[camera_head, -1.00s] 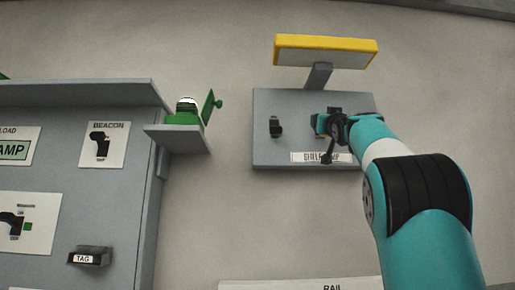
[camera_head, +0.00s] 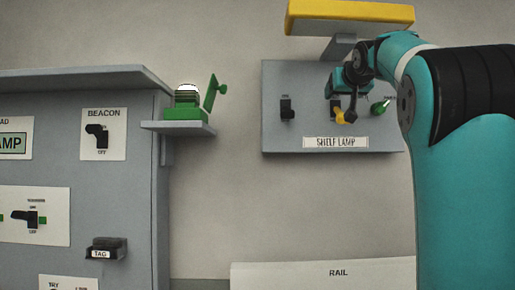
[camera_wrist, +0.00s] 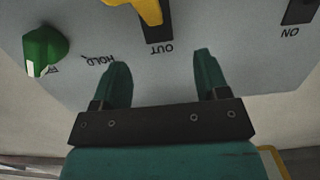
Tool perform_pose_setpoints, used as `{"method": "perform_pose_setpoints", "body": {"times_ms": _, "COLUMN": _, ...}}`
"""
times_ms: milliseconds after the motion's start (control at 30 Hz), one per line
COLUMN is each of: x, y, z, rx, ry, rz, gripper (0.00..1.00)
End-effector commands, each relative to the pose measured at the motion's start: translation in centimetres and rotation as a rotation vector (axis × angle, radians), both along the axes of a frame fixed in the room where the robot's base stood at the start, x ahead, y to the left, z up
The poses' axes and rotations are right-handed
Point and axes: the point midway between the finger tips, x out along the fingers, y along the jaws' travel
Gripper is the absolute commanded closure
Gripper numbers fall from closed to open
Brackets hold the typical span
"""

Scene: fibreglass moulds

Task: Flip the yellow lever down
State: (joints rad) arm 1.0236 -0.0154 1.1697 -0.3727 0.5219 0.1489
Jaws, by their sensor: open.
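The yellow lever (camera_head: 345,116) is on the grey shelf lamp panel (camera_head: 300,132). It sits at the lower end of its black mount and appears to point downward. My gripper (camera_head: 345,92) is in front of the panel, just above the lever, and hides part of the mount. In the wrist view my gripper (camera_wrist: 160,68) has its two green fingers apart with nothing between them. The lever is beyond the fingertips.
A black switch (camera_head: 286,109) is left of the lever and a green knob (camera_head: 380,107) is right of it. The yellow lamp (camera_head: 350,16) juts out above the panel. A small shelf (camera_head: 180,128) with a green device stands left.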

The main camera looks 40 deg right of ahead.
Motion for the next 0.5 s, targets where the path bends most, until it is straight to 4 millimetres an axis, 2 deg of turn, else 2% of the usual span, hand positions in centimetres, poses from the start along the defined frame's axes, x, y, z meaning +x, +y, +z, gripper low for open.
{"method": "perform_pose_setpoints", "body": {"times_ms": 33, "x": 0.0, "y": -0.1, "z": 1.1, "rx": 0.018, "ry": 0.021, "rz": 0.0, "gripper": 0.32}}
{"method": "perform_pose_setpoints", "body": {"times_ms": 467, "x": 0.3, "y": -0.8, "z": 2.2, "rx": 0.175, "ry": 0.206, "rz": 0.0, "gripper": 0.32}}
{"method": "perform_pose_setpoints", "body": {"times_ms": 500, "x": -0.5, "y": -0.3, "z": 1.7, "rx": 0.169, "ry": 0.203, "rz": -0.002, "gripper": 0.32}}
